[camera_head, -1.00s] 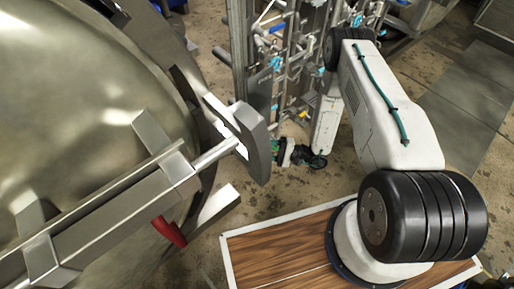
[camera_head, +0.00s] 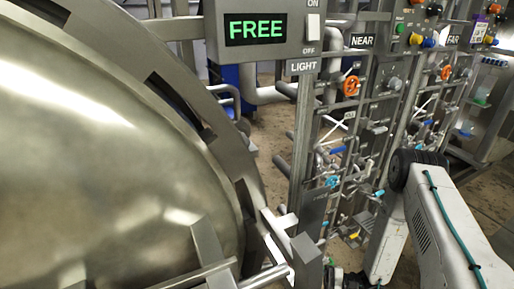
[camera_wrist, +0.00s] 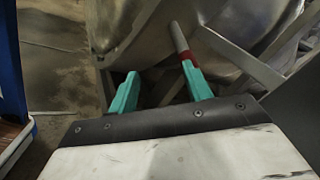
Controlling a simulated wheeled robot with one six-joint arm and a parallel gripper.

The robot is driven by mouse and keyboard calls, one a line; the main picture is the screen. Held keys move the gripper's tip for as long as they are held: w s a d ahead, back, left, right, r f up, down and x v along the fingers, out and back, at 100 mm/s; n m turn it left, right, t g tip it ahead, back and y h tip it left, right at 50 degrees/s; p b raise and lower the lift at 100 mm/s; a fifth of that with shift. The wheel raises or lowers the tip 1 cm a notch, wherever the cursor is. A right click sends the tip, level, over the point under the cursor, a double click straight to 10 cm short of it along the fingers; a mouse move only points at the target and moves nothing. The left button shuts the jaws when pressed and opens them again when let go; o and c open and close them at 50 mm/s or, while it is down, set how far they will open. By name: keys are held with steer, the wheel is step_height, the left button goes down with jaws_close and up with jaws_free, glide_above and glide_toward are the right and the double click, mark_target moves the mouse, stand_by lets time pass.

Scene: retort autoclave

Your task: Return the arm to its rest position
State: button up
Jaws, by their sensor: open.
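My arm (camera_head: 447,225) shows at the right of the head view, with its upper link leaning in from the lower right and the forearm hanging down. Its end is cut off or hidden at the bottom edge there. In the wrist view my gripper (camera_wrist: 160,75) has two teal fingers spread apart, with nothing held between them. A rod with a red band and a grey end (camera_wrist: 180,42) shows just beyond the right fingertip. I cannot tell whether they touch.
The large round steel autoclave door (camera_head: 90,150) fills the left. Its locking bars (camera_head: 285,255) jut out close to my arm. A sign (camera_head: 256,29) reads FREE. Valve and pipe panels labelled NEAR (camera_head: 362,41) and FAR (camera_head: 453,40) stand behind my arm.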

steer(key=s+d+r+n+h, duration=0.3)
steer(key=s+r+h, duration=0.3)
steer(key=r, duration=0.9)
steer(key=s+d+r+n+h, duration=0.3)
steer(key=s+r+h, duration=0.3)
steer(key=r, duration=1)
steer(key=s+d+r+n+h, duration=0.3)
steer(key=s+r+h, duration=0.3)
steer(key=r, duration=1)
steer(key=shift+s+d+r+n+h, duration=0.2)
steer(key=shift+s+d+n+h, duration=0.15)
steer(key=shift+s+n, duration=0.2)
